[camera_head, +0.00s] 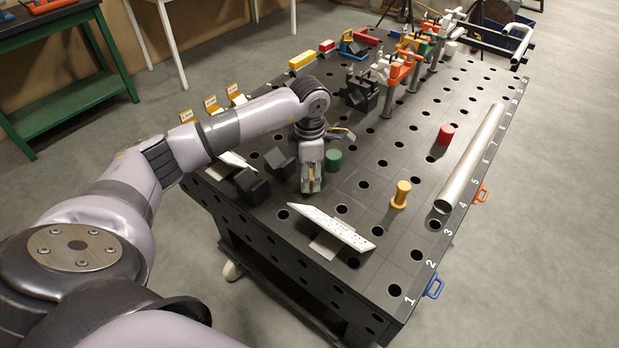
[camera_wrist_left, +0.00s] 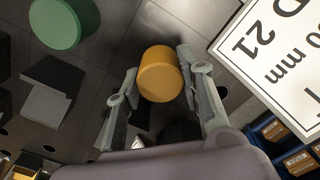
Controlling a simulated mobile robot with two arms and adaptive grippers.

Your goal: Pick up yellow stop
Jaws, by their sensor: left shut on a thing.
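My left gripper (camera_head: 311,184) is over the table's left part, fingers pointing down. In the left wrist view, its two fingers (camera_wrist_left: 158,66) are shut on a yellow round stop (camera_wrist_left: 160,78), one on each side. In the head view the held stop is mostly hidden by the gripper. Another yellow stop (camera_head: 401,194) stands upright on the table, apart to the right of the gripper. My right gripper is not in view.
A green stop (camera_head: 333,160) is close beside the gripper; it also shows in the wrist view (camera_wrist_left: 64,20). A red stop (camera_head: 446,134) and a metal tube (camera_head: 472,160) are right. Clamps (camera_head: 403,70) stand at the back.

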